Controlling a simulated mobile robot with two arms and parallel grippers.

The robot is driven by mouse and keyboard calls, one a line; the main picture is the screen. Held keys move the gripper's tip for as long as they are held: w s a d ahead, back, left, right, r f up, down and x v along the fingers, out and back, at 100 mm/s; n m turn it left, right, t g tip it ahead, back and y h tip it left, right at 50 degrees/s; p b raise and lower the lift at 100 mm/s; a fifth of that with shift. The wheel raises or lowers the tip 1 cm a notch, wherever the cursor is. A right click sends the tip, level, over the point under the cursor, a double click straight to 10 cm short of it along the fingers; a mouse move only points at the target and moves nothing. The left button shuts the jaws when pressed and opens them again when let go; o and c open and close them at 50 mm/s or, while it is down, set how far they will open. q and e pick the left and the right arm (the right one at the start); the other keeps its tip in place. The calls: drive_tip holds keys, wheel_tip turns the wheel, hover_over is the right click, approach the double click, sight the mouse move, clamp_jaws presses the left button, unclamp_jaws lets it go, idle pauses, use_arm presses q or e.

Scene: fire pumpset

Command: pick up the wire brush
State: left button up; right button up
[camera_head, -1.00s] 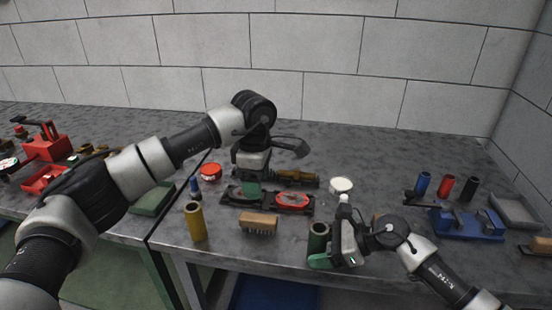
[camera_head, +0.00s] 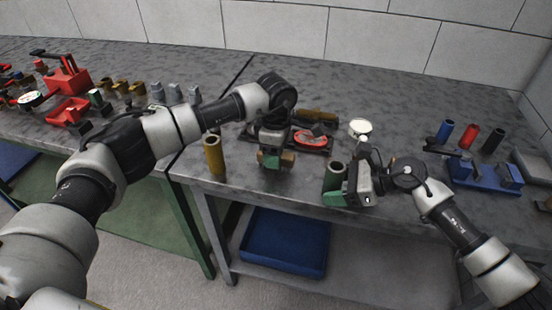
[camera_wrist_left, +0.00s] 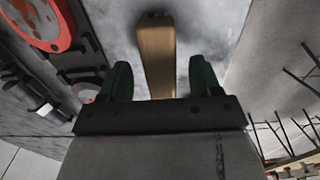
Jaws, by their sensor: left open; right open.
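The wire brush (camera_head: 288,160) lies on the grey bench near its front edge, its wooden block partly hidden behind my left gripper in the head view. My left gripper (camera_head: 271,160) is open and just over the brush, pointing down. In the left wrist view, the brush's long wooden back (camera_wrist_left: 156,50) runs between the two green fingers of the left gripper (camera_wrist_left: 160,78), with a gap on each side. Its bristles are hidden there.
Behind is a dark holder with a red oval part (camera_head: 310,137). A white-topped round item (camera_head: 360,127) and a blue fixture (camera_head: 483,176) are further right.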

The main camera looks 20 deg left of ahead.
use_arm(q)
drive_tip(key=shift+f, duration=0.7)
drive_tip(key=shift+c, duration=0.3)
drive_tip(key=c, duration=1)
drive_tip(key=shift+r, duration=0.1)
wheel_tip(320, 180, up, 10)
